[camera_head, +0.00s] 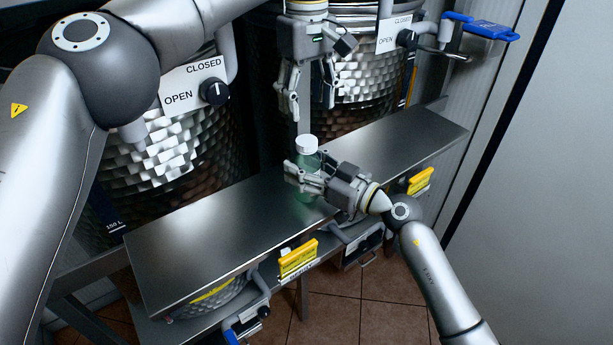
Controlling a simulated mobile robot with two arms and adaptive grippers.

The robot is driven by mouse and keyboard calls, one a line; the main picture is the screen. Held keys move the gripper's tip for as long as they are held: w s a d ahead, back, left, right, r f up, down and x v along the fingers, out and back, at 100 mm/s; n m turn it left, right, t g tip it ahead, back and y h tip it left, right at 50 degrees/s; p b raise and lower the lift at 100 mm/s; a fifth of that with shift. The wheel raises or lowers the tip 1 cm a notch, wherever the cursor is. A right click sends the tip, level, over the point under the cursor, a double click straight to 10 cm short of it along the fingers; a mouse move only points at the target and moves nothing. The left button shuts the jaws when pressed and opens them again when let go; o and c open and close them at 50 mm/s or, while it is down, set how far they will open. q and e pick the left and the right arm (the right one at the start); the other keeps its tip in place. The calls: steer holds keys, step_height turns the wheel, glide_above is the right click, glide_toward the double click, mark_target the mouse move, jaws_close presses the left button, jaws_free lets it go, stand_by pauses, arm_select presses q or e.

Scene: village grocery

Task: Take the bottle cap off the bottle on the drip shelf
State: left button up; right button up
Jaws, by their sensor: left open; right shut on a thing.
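A greenish bottle (307,160) stands upright on the metal drip shelf (205,236). A white bottle cap (306,144) sits on its top. My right gripper (301,176) comes in from the right and is shut around the bottle's body below the cap; its fingers hide part of the bottle. My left gripper (307,106) hangs above the shelf, pointing down, with its fingers apart and empty. It is above the cap, and a gap shows between its fingertips and the cap.
Two dimpled metal tanks (165,165) stand behind the shelf, with open/closed signs and black knobs (215,92). A blue-handled tap (480,27) is at upper right. Yellow tags (298,259) hang along the shelf's front. The shelf's left part is clear.

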mark_target(306, 140)
jaws_close()
arm_select(q)
steer(key=m, duration=0.4)
steer(key=shift+f, duration=0.2)
steer(key=shift+m, duration=0.3)
step_height(306, 140, down, 8)
steer(key=shift+r, duration=0.15)
